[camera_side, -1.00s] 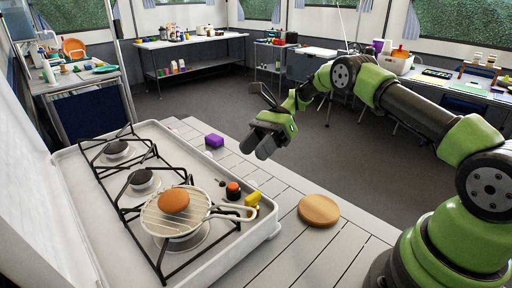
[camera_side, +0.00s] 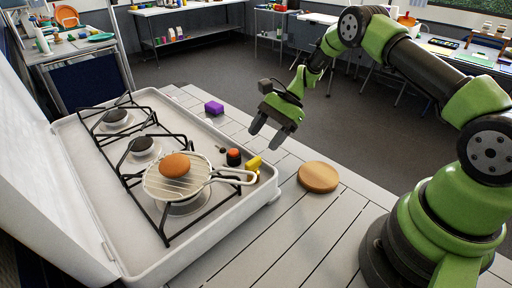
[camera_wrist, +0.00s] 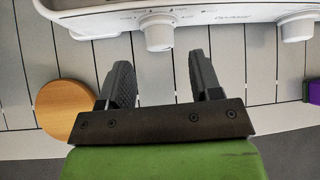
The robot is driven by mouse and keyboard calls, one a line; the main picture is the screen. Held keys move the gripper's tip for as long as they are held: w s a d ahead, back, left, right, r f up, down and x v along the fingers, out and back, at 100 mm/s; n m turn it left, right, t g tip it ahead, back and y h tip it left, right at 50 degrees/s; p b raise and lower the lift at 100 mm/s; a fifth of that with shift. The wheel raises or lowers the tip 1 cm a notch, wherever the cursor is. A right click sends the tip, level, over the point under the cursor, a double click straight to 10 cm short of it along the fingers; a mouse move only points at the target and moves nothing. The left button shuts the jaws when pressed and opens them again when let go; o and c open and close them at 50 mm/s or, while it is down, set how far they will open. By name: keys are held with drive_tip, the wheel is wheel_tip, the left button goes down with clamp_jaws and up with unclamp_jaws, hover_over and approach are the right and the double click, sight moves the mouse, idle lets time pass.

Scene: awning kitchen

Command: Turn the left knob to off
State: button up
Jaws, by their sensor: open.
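The white camp stove (camera_side: 100,215) stands on the slatted table at left in the side view. In the wrist view its front panel (camera_wrist: 215,14) runs along the top, with a white left knob (camera_wrist: 158,32) and a white right knob (camera_wrist: 297,27). The knobs cannot be made out in the side view. My gripper (camera_side: 262,137) hangs above the table in front of the stove, its fingers pointing down. In the wrist view my gripper (camera_wrist: 160,62) is open and empty, its fingers apart on either side of the left knob's line but short of it. The knob's exact setting is unreadable.
A wooden disc (camera_side: 318,177) lies on the table, and a purple block (camera_side: 214,108) lies farther back. A grill pan (camera_side: 205,170) holds an orange-brown bun (camera_side: 175,165). Its handle reaches the stove's front edge, near small jars and a yellow item (camera_side: 253,164).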

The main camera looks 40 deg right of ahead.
sight(255, 149)
drive_tip(key=shift+x, duration=2.15)
drive_tip(key=shift+d, duration=0.1)
drive_tip(key=c, duration=0.7)
drive_tip(key=shift+w+m+g, duration=0.15)
drive_tip(key=shift+m+g, duration=0.75)
drive_tip(key=shift+g, duration=0.8)
drive_tip(key=shift+c, duration=0.2)
drive_tip(key=o, duration=0.7)
drive_tip(key=shift+o, duration=0.2)
